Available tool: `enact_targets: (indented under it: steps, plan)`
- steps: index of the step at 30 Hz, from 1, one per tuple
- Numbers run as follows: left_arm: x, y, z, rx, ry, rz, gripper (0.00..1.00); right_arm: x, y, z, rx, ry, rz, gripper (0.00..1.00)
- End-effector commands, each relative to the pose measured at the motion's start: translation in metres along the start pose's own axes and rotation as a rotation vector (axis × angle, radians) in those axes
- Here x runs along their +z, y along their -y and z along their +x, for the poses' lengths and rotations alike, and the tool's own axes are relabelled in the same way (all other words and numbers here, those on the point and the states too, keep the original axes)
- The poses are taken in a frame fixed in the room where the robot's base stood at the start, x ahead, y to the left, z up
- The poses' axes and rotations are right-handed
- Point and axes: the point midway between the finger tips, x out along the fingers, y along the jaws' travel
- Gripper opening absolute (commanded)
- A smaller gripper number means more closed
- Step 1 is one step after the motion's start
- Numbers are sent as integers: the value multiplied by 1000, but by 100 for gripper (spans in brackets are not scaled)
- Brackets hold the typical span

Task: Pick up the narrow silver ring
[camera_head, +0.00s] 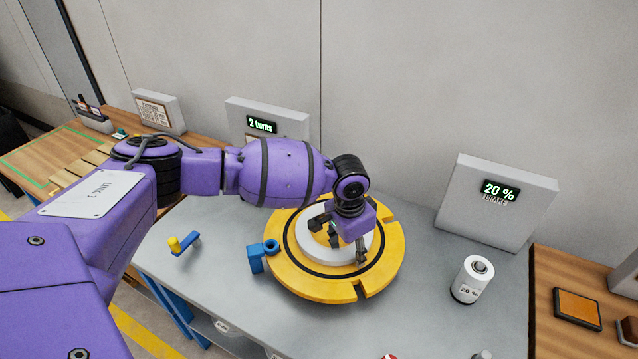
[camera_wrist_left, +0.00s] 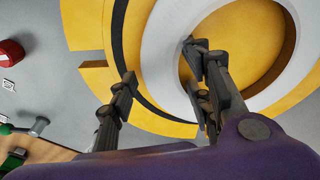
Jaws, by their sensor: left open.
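The narrow silver ring (camera_head: 308,237) lies flat on the yellow round turntable (camera_head: 290,279), around its middle. In the left wrist view the ring (camera_wrist_left: 155,50) shows as a pale band with yellow inside and outside it. My left gripper (camera_head: 347,250) is over the right part of the ring, pointing down, with its fingers apart. In the left wrist view my left gripper (camera_wrist_left: 160,85) has one finger over the ring's inner side and one over the yellow outside it. Whether the fingers touch the ring I cannot tell. My right gripper is out of view.
A blue clamp (camera_head: 258,256) stands at the turntable's left edge. A white cylinder marked 20 % (camera_head: 471,280) stands at the right, before a brake display (camera_head: 499,200). A turns display (camera_head: 268,120) stands behind my arm.

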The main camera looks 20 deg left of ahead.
Motion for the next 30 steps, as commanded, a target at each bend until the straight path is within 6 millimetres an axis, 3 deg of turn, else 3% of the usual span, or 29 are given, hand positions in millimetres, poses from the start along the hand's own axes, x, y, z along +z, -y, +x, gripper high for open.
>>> enact_targets:
  steps: [8, 18, 30]
  plan:
    - [0, 1, 2, -2, -1, 0, 45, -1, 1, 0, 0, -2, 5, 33]
    - [-1, 1, 2, -2, -2, 1, 0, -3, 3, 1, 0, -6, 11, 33]
    - [-3, 1, 0, -3, -6, 2, 0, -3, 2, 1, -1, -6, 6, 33]
